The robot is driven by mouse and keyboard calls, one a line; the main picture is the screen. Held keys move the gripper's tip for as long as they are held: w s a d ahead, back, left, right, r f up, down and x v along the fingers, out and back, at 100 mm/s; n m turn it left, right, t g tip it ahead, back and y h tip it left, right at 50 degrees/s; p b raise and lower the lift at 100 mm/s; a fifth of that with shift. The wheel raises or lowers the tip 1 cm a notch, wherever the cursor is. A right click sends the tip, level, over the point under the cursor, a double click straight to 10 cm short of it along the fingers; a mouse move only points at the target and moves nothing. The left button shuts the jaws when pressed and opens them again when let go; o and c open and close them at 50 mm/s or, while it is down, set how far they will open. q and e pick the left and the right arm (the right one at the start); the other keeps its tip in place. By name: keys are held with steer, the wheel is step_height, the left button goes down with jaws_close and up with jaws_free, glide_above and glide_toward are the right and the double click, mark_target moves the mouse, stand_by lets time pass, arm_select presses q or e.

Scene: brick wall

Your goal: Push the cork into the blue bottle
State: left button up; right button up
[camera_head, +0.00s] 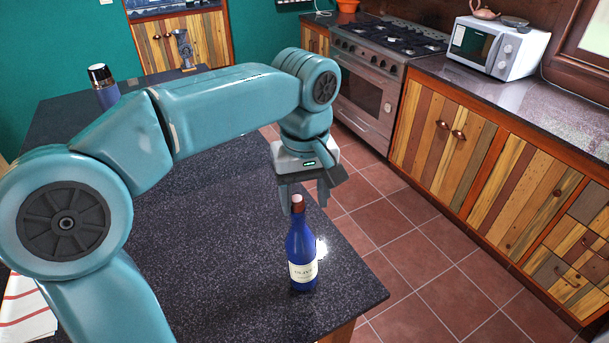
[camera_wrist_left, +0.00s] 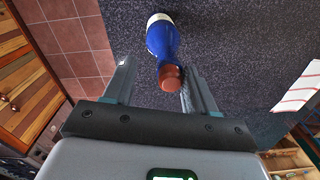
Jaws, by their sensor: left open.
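The blue bottle (camera_head: 301,250) stands upright on the dark speckled counter (camera_head: 220,270) near its right edge, with a white label. It also shows in the left wrist view (camera_wrist_left: 162,40). The reddish-brown cork (camera_head: 297,203) sits at the top of the bottle's neck; how deep it is cannot be told. My left gripper (camera_head: 304,196) is open, pointing down just above the bottle. In the left wrist view the cork (camera_wrist_left: 171,77) shows between the spread fingers, closer to the right one; whether it touches that finger is unclear. My right gripper is not in view.
A dark flask with a silver cap (camera_head: 104,88) stands at the counter's far left. A striped cloth (camera_head: 27,310) lies at the near left. The counter around the bottle is clear. The tiled floor (camera_head: 420,250) drops away to the right, before wooden cabinets (camera_head: 500,165).

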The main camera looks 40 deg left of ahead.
arm_select(q)
step_height(320, 180, up, 16)
steer(key=p, duration=0.3)
steer(key=shift+r, duration=0.15)
steer(key=shift+s+d, duration=0.15)
steer(key=shift+s, duration=0.05)
